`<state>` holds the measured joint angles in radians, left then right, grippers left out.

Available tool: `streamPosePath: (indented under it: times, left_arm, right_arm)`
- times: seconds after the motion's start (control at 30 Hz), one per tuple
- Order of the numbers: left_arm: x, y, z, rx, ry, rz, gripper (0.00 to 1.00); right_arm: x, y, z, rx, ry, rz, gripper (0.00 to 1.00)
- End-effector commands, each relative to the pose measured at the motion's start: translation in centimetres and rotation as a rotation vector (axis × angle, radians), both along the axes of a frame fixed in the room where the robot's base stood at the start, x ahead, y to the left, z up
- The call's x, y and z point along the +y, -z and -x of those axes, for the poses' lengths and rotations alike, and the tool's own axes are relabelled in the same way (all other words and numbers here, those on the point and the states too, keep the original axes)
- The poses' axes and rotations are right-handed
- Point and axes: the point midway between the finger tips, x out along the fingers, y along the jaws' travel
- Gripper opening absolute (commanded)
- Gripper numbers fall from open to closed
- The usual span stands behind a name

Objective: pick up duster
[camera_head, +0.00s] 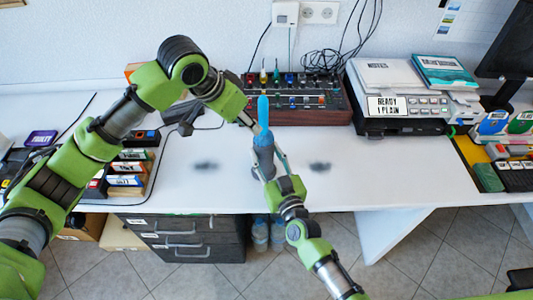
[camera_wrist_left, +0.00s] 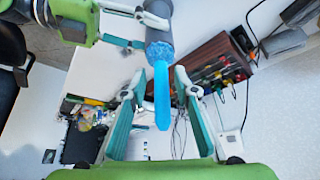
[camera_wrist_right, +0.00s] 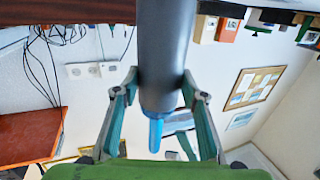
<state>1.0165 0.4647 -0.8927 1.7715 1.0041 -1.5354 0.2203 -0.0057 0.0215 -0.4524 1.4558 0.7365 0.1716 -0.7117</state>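The duster stands upright, with a blue top (camera_head: 263,110) and a grey body (camera_head: 264,146), above the white table. My right gripper (camera_head: 269,163) has its fingers on either side of the grey body and looks shut on it. In the right wrist view the grey body (camera_wrist_right: 165,50) fills the space between the fingertips, with the blue part below. My left gripper (camera_wrist_left: 155,85) is open, its fingers on either side of the blue part (camera_wrist_left: 161,90) with gaps. In the head view its fingertips are partly hidden near the duster.
A control box with knobs (camera_head: 300,112) stands behind the duster. A printer (camera_head: 400,118) is to its right, and several labelled boxes (camera_head: 125,180) are at the left. Drawers (camera_head: 190,240) and bottles (camera_head: 262,235) are under the table. The table's front middle is clear.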

Motion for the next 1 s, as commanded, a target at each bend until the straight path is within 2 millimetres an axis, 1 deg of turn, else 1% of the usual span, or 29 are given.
streamPosePath:
  times: [0.07,0.1,0.17,0.27,0.37,0.5,0.6,0.8,1.0]
  left_arm:
    - [0.0,0.0,0.0,0.000,0.000,0.000,0.28]
    - [0.0,0.0,0.0,0.000,0.001,0.000,0.37]
    - [-0.1,0.1,0.1,-0.004,0.007,-0.007,0.37]
    - [-0.4,0.9,0.4,-0.032,0.040,-0.052,0.37]
    - [-1.1,2.3,1.0,-0.098,0.115,-0.149,0.37]
    - [-2.6,4.0,2.3,-0.250,0.270,-0.343,0.37]
    - [-4.0,4.5,3.3,-0.372,0.385,-0.479,0.37]
    - [-7.0,3.7,5.2,-0.618,0.564,-0.706,0.37]
    - [-9.0,2.4,5.9,-0.817,0.676,-0.924,0.37]
  right_arm:
    - [0.0,0.0,0.0,0.000,0.000,0.001,0.17]
    - [0.0,0.0,0.0,0.000,0.000,0.001,0.17]
    - [0.0,0.0,0.0,0.000,0.000,0.001,0.17]
    - [0.0,0.0,0.0,0.001,0.000,0.001,0.17]
    - [0.0,0.0,0.0,0.001,0.000,0.001,0.17]
    - [0.0,0.0,0.0,0.001,0.000,0.001,0.17]
    - [0.0,0.0,0.0,0.001,0.000,0.001,0.17]
    - [0.0,0.1,0.0,0.001,0.000,0.001,0.17]
    - [0.0,0.1,0.0,0.001,0.000,0.001,0.17]
